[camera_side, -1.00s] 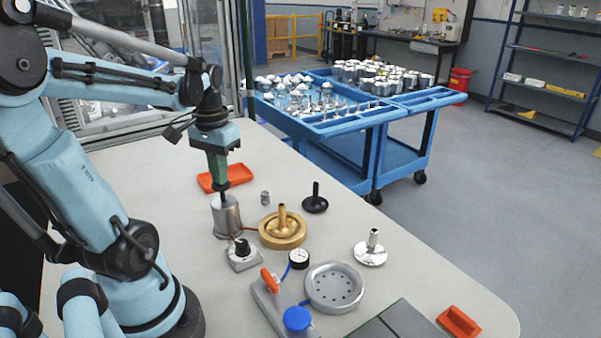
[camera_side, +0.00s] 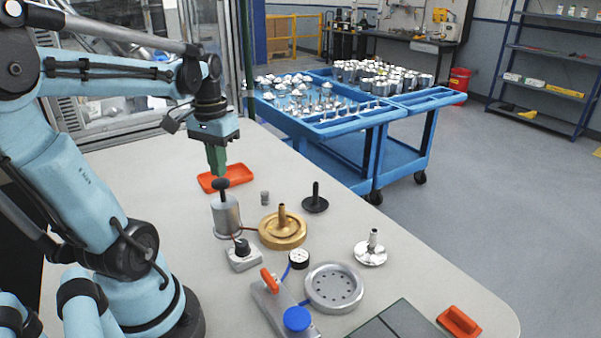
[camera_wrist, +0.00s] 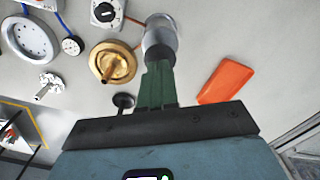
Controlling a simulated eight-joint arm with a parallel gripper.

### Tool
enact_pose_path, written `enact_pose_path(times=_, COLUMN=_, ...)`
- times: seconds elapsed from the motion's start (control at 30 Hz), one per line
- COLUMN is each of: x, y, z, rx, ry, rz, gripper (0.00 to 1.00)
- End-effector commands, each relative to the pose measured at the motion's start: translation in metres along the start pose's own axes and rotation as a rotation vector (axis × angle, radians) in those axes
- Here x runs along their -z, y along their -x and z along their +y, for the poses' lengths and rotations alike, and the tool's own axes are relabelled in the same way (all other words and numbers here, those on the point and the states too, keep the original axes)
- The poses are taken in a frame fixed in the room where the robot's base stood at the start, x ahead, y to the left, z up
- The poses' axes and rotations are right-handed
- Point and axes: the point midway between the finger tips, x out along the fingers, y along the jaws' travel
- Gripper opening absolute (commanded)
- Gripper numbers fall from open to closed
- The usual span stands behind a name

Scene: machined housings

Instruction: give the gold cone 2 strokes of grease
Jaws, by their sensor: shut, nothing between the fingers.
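The gold cone (camera_side: 283,230), a round gold base with an upright stem, stands on the table just right of a silver pot (camera_side: 227,219). It also shows in the wrist view (camera_wrist: 113,64). A black-knobbed handle (camera_side: 222,186) stands up out of the pot; I cannot see what is inside. My gripper (camera_side: 217,173) has green fingers pointing down, just above the knob. The fingers are shut and empty.
A grey box with a black knob (camera_side: 243,255) sits in front of the pot. An orange tray (camera_side: 234,177) lies behind it. A black cone (camera_side: 315,203), a silver cone (camera_side: 370,250), a grey perforated dish (camera_side: 335,287) and a red-levered valve (camera_side: 275,292) stand to the right.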

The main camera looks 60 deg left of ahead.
Motion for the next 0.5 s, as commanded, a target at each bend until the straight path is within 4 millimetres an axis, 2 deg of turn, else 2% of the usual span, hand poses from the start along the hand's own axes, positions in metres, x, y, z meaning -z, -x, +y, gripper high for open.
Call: enact_pose_path(times=0.5, x=0.0, y=-0.018, z=0.0, rx=0.0, ry=0.0, rz=0.0, gripper=0.0)
